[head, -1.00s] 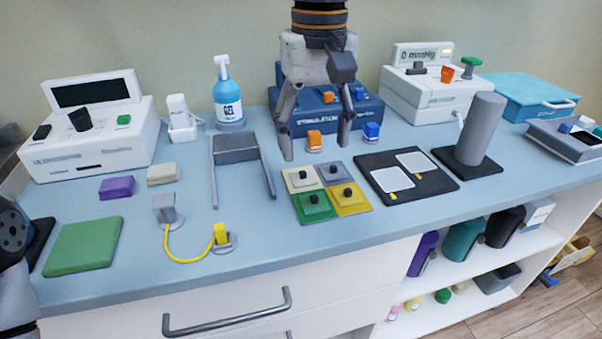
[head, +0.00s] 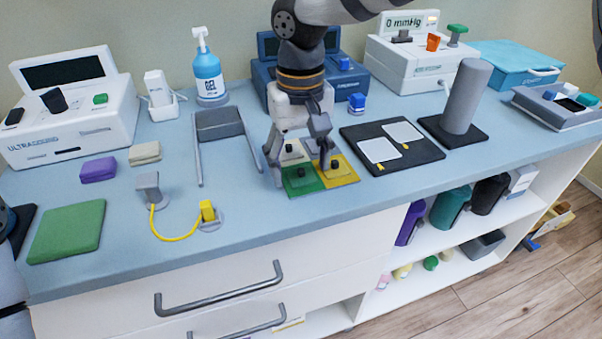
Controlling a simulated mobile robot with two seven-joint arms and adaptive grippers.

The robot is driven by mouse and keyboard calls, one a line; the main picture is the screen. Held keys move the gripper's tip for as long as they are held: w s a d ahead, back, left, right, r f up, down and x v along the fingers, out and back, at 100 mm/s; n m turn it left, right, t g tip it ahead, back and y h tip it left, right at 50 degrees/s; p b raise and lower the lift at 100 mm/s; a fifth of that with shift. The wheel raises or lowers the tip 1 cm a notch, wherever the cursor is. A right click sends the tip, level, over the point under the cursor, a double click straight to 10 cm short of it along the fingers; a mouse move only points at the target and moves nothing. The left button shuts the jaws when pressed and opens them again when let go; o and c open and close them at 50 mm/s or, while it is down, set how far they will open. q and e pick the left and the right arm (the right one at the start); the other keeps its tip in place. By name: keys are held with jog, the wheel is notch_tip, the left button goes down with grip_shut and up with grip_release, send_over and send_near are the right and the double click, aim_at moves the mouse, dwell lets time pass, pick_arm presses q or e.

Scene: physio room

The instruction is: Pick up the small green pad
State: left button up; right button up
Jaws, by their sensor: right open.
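The small green pad (head: 306,187) with a dark knob is the front left square of a two-by-two set of pads on the counter. A yellow pad (head: 345,177) lies to its right. A beige pad and a grey pad are behind, partly hidden by my right gripper. My right gripper (head: 300,172) points down over the set, open, with one finger at the left side and the other near the yellow pad. I see nothing held between its fingers, and I cannot tell whether they touch the pads. My left gripper is not in view; only part of that arm shows at the left edge.
A large flat green pad (head: 67,231) lies at the left front. A grey frame (head: 218,124) stands left of the gripper, a yellow cable (head: 178,237) in front of it. A black board (head: 417,155) and a grey cylinder (head: 468,97) stand right. The front counter strip is clear.

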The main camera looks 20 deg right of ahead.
aim_at(298, 169)
grip_shut()
jog(key=shift+r, duration=0.1)
jog(key=shift+r, duration=0.3)
jog(key=r, duration=0.3)
jog(key=shift+s+a+r, duration=0.1)
jog(key=shift+a+r, duration=0.05)
jog(key=shift+a, duration=0.05)
jog(key=s+a+r+p, duration=0.1)
jog(key=s+a+r, duration=0.6)
jog(key=a+r, duration=0.2)
jog(key=shift+a, duration=1.25)
